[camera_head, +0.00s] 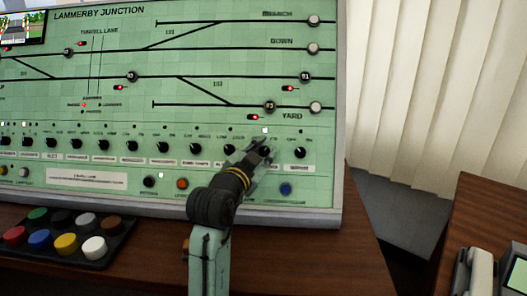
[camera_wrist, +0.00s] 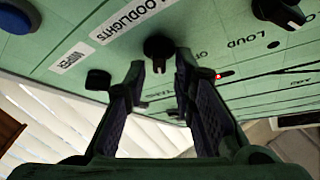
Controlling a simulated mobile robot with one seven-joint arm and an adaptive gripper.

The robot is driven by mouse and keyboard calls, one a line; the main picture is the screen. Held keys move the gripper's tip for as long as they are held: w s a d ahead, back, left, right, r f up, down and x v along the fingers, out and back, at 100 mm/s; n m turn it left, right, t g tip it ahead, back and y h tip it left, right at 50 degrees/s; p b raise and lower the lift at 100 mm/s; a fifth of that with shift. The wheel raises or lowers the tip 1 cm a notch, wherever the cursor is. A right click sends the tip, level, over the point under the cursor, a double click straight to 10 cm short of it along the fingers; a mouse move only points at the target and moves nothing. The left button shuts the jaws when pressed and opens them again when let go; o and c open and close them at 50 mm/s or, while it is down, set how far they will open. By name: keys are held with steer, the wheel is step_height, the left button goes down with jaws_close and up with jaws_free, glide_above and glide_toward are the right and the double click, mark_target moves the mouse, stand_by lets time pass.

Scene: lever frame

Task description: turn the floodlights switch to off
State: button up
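The floodlights switch is a black rotary knob (camera_wrist: 158,46) on the green panel, beside a white label (camera_wrist: 130,16) whose readable part says "LOODLIGHTS". Its pointer end faces down in the wrist view. My gripper (camera_wrist: 160,68) is open, with one finger on each side of the knob and visible gaps between. Whether either finger touches it, I cannot tell. In the head view my gripper (camera_head: 264,148) is at the lower right of the panel and largely covers the knob and its label. The knob's on/off marks are not clearly readable.
A wipers knob (camera_wrist: 97,79) sits close on one side and another black knob (camera_wrist: 280,12) on the other. A blue button (camera_head: 286,189) lies below the row. A tray of coloured buttons (camera_head: 103,225) stands on the desk at left. A telephone (camera_head: 477,272) is at lower right.

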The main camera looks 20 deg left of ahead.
steer(key=shift+d, duration=0.1)
jaws_close()
